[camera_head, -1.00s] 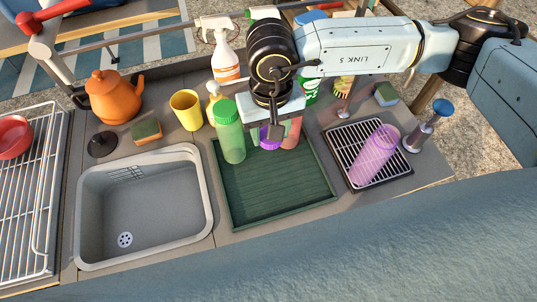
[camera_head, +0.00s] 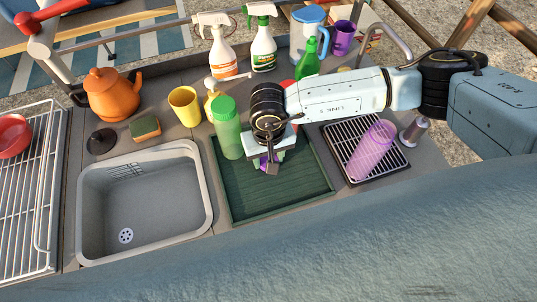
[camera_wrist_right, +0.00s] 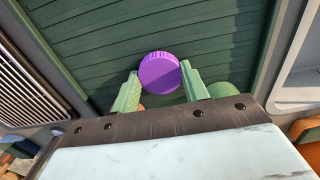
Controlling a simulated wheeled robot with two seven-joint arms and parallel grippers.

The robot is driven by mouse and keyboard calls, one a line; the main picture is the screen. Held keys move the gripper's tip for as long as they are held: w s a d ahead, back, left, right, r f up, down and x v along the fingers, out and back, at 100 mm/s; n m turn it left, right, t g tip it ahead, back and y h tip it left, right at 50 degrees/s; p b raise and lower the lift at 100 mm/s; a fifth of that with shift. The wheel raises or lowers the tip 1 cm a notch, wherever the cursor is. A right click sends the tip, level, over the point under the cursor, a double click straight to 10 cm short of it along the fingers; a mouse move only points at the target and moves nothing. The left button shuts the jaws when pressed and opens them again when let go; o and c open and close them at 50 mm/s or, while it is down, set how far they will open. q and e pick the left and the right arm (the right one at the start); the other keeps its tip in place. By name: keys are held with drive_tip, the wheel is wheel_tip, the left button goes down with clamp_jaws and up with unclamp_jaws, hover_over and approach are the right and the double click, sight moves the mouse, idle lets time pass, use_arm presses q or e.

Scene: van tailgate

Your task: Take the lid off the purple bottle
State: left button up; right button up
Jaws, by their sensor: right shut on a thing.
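My right gripper (camera_head: 270,165) is over the green tray, away from the bottle. It is shut on the purple lid (camera_head: 263,163). In the right wrist view the lid (camera_wrist_right: 158,72) sits between the two green fingers, with the tray's slats behind it. I cannot tell how far the lid is above the tray. My left gripper is not in view.
A green bottle (camera_head: 228,128) stands by the left edge of the green tray (camera_head: 300,200). A red bottle is partly hidden behind my right wrist. The grey sink (camera_head: 140,200) is left of the tray. Spray bottles stand behind. The front of the tray is clear.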

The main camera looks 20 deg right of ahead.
drive_tip(key=shift+f, duration=0.15)
drive_tip(key=o, duration=1.1)
drive_tip(key=shift+r, duration=0.3)
wheel_tip(320, 180, up, 12)
drive_tip(key=shift+f+b, duration=0.1)
drive_tip(key=shift+b, duration=0.35)
drive_tip(key=shift+s, duration=0.15)
